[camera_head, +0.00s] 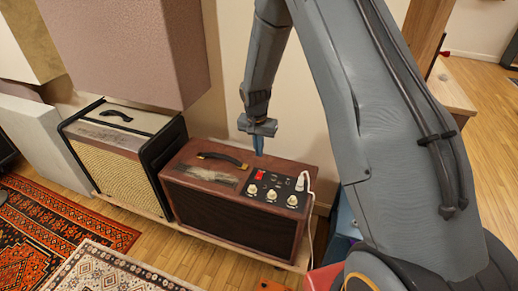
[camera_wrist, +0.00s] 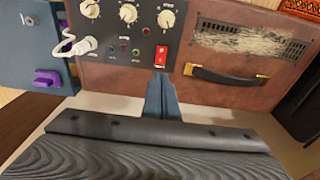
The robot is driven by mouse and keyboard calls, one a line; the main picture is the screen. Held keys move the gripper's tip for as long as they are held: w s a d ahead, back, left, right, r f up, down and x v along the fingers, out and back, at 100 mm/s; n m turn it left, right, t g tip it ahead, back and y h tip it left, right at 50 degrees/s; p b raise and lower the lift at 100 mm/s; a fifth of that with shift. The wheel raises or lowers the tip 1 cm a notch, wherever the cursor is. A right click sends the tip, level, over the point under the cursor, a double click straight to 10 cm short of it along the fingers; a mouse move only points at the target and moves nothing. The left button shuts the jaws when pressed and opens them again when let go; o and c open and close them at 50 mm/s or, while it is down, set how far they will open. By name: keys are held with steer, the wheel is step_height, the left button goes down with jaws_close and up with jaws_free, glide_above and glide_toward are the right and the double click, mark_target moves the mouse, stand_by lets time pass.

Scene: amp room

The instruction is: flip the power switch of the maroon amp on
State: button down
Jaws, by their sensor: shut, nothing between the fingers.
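The maroon amp (camera_head: 195,168) stands on a low wooden board, with its control panel (camera_head: 277,190) at the right of its top. A red power switch (camera_head: 261,174) sits at the panel's rear left corner; it also shows in the wrist view (camera_wrist: 161,56). I cannot tell which way the switch is set. My gripper (camera_head: 258,152) is shut and empty, pointing down just behind and above the switch. In the wrist view, my fingertips (camera_wrist: 161,76) lie right beside the switch's near end. I cannot tell whether they touch it.
White knobs (camera_head: 271,195) and a white plug with a cable (camera_head: 301,182) are on the panel. A cream and black amp (camera_head: 120,150) stands at the left. A blue box with a purple part (camera_wrist: 47,79) is beside the maroon amp. A wall is close behind.

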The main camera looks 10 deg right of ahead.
steer(key=p, duration=0.1)
glide_toward(259, 175)
steer(key=f, duration=0.1)
steer(key=w+d+f, duration=0.1)
steer(key=f, duration=0.3)
steer(key=shift+w+d+f, duration=0.15)
steer(key=shift+w+f, duration=0.05)
steer(key=shift+w, duration=0.1)
steer(key=shift+w+f, duration=0.1)
steer(key=shift+f, duration=0.3)
steer(key=shift+f, duration=0.1)
steer(key=shift+f, duration=0.15)
steer(key=shift+s+a+r+p, duration=0.3)
steer(key=shift+s+a, duration=0.1)
steer(key=shift+s, duration=0.25)
